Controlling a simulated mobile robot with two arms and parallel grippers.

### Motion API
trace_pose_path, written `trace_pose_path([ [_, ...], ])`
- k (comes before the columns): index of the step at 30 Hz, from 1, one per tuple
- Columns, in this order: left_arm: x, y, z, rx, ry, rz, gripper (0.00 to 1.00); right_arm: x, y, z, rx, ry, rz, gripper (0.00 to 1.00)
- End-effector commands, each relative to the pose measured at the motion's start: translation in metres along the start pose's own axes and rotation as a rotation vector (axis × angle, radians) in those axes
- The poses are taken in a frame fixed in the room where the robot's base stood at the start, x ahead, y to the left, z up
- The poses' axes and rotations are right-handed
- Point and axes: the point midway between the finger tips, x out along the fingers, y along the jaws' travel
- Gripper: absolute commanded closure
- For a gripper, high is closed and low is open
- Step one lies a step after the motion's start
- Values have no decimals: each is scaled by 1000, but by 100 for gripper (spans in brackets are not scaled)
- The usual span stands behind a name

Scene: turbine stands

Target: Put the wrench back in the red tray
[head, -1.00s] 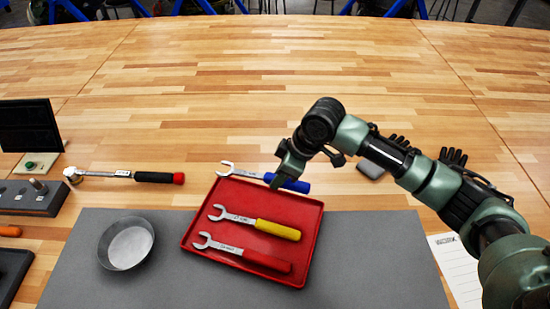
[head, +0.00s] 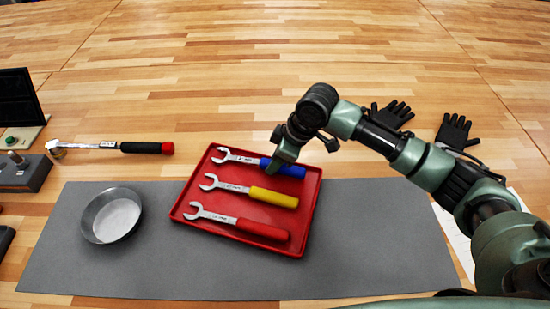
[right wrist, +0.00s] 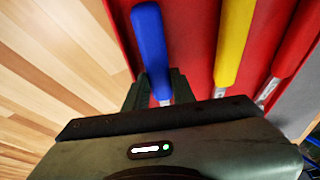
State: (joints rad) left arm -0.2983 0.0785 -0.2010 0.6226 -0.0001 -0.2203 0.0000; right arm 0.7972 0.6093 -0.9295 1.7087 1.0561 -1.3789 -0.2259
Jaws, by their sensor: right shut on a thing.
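A red tray (head: 310,215) lies on the grey mat. A blue-handled wrench (head: 238,157) is at the tray's back edge, inside its outline, its open jaw toward the left. My right gripper (head: 277,163) is shut on the blue-handled wrench, near where handle meets shaft. The right wrist view shows its blue handle (right wrist: 150,38) running out from between my fingers (right wrist: 155,92). I cannot tell whether it touches the tray floor. A yellow-handled wrench (head: 272,197) and a red-handled wrench (head: 262,230) lie in the tray in front of it, roughly parallel. My left gripper is out of view.
A round metal dish (head: 112,214) stands on the mat (head: 370,235) left of the tray. A red-ended ratchet tool (head: 110,146) lies on the wooden table behind it. Black gloves (head: 455,132) lie back right, beyond my right arm. The table behind the tray is clear.

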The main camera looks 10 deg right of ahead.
Motion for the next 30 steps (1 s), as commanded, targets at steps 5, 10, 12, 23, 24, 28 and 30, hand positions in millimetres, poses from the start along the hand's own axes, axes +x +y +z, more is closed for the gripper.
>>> trace_pose_path([
  [5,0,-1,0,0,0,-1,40,0,0,-1,0,2,1,100],
  [10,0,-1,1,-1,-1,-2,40,0,0,-1,0,2,1,100],
  [12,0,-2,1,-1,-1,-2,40,0,0,0,0,2,1,100],
  [23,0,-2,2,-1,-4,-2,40,5,0,1,0,2,1,50],
  [24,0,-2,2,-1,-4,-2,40,5,0,1,0,2,2,50],
  [28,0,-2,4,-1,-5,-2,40,5,1,2,1,2,4,50],
  [30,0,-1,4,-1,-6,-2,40,4,2,2,1,2,5,50],
])
